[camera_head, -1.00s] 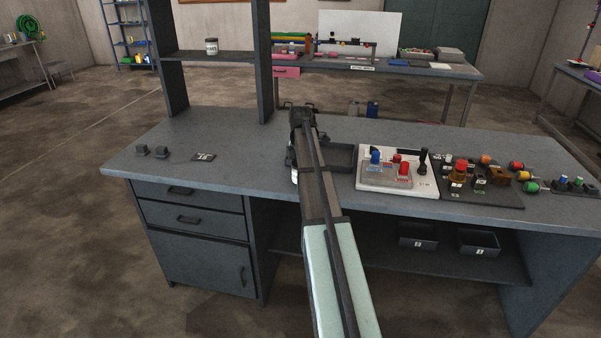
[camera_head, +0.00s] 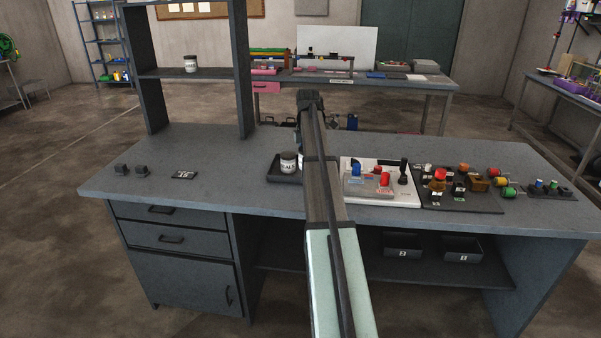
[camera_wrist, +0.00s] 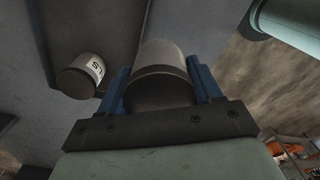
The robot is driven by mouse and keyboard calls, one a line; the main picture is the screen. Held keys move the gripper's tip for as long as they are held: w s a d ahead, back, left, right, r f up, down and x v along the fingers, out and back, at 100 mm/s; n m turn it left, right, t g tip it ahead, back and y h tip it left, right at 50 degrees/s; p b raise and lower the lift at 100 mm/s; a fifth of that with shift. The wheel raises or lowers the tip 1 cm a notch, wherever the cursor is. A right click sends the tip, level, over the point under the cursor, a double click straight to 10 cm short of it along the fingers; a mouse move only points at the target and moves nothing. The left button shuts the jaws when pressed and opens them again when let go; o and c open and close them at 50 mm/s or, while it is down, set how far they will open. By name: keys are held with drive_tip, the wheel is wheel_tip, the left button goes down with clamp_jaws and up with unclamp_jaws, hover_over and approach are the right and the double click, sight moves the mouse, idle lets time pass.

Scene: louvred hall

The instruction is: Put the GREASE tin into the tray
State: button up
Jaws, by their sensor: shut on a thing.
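My gripper (camera_wrist: 160,95) is shut on a grey tin (camera_wrist: 162,60), held between its two blue fingers in the wrist view. No label shows on it, so I cannot read whether it says GREASE. A white-labelled tin (camera_head: 289,163), seemingly marked SEALS, stands upright at the tray's left end, apparently inside. It also shows in the wrist view (camera_wrist: 82,76).
Another tin (camera_head: 190,64), label unreadable, stands on the upright shelf unit (camera_head: 195,73) at left. Right of my arm are a white board (camera_head: 385,197) with coloured parts and a dark mat (camera_head: 458,205) with several parts. The bench's left is mostly clear.

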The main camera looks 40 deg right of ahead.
drive_tip(key=shift+w+d+n, duration=0.7)
drive_tip(key=shift+w+d, duration=2.4)
drive_tip(key=shift+d, duration=2.15)
drive_tip(key=shift+f, duration=4.4)
drive_tip(key=shift+f, duration=0.1)
drive_tip(key=o, duration=1.2)
wheel_tip(320, 180, up, 12)
drive_tip(key=shift+r, duration=0.1)
drive_tip(key=shift+w, duration=0.1)
